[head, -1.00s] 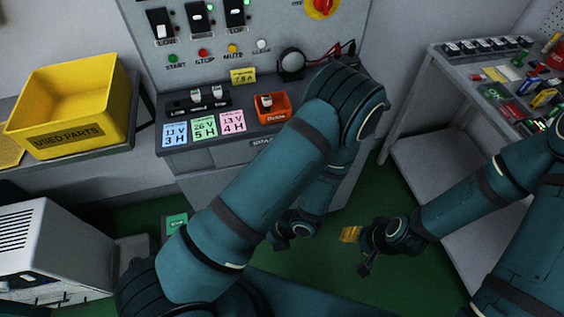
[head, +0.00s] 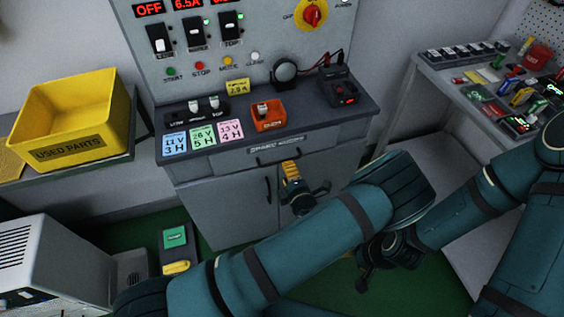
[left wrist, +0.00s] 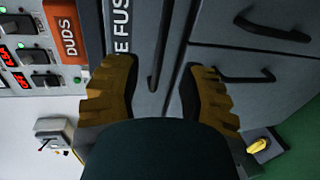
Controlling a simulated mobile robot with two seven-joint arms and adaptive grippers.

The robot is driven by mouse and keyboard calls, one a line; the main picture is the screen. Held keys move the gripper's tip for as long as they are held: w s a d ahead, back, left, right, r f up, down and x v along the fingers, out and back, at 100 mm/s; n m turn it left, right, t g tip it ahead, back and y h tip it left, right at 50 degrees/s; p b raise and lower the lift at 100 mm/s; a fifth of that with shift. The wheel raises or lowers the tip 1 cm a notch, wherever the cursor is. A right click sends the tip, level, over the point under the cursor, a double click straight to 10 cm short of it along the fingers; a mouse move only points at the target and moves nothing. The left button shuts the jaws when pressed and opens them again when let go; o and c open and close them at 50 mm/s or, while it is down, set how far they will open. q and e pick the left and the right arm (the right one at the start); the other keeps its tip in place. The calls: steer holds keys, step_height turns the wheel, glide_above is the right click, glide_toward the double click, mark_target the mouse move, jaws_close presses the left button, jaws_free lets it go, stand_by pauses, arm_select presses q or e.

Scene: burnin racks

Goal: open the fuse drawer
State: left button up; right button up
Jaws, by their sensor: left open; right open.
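The fuse drawer (head: 235,164) is the wide grey drawer under the bench top, with a label that reads as spare fuses, and it looks shut. Its dark bar handle (head: 279,160) is on the front. My left gripper (head: 291,171) is open just in front of the drawer, its yellow fingers pointing at the handle. In the left wrist view the handle (left wrist: 160,50) runs between the two spread fingers of the gripper (left wrist: 159,90), apparently not gripped. My right gripper (head: 366,268) is lower right, open, its fingers largely hidden behind my left arm.
Cupboard doors (head: 225,205) with handles lie below the drawer. The bench top holds an orange bin (head: 269,122), coloured cards and a black device (head: 338,92). A yellow bin (head: 70,110) stands left; a cluttered side table (head: 480,85) stands right.

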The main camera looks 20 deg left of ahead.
mark_target(282, 161)
arm_select(q)
steer(key=x, duration=0.6)
steer(key=shift+w+a+b, duration=0.15)
steer(key=shift+b, duration=0.25)
jaws_close()
